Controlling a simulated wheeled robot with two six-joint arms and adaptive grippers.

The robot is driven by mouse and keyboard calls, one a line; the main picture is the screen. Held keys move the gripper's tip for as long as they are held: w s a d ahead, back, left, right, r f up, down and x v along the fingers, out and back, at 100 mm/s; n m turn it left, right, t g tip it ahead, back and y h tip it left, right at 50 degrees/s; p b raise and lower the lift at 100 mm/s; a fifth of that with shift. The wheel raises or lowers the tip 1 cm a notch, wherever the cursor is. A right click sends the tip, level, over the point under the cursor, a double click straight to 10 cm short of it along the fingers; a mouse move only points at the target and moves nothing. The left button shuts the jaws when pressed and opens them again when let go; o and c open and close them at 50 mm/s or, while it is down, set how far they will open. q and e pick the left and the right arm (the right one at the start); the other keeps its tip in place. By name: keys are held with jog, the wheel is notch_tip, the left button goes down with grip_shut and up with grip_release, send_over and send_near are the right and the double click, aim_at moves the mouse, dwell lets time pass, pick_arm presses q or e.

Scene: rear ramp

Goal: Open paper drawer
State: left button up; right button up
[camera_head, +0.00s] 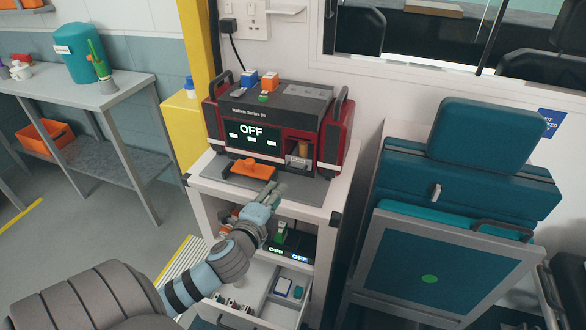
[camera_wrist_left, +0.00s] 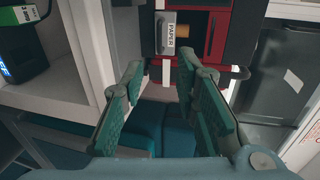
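The red and black machine (camera_head: 270,122) stands on the white cabinet, its screen reading OFF. Its small paper drawer (camera_head: 298,161) is low on the front, right of the screen, with a tan roll (camera_head: 304,149) showing above it. In the left wrist view the drawer front (camera_wrist_left: 170,33) carries the word PAPER, and the tan roll (camera_wrist_left: 182,32) is beside it. I cannot tell how far the drawer stands out. My left gripper (camera_head: 273,191) is in front of and below the machine. In the wrist view its fingers (camera_wrist_left: 162,72) are apart and empty, short of the drawer. My right gripper is not in view.
An orange object (camera_head: 252,169) lies on the grey mat before the machine. Small boxes sit on the machine's top. Below, a white drawer (camera_head: 262,304) with supplies stands open. A teal folding seat (camera_head: 440,200) is at the right, a grey table (camera_head: 100,90) at the left.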

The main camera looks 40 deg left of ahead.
pick_arm(q)
jog(key=b+x, duration=0.2)
jog(key=x, duration=1.1)
jog(key=shift+w+a+f, duration=0.1)
jog(key=shift+w+f, duration=0.1)
jog(key=shift+w+a, duration=0.1)
jog(key=shift+w, duration=0.1)
grip_shut()
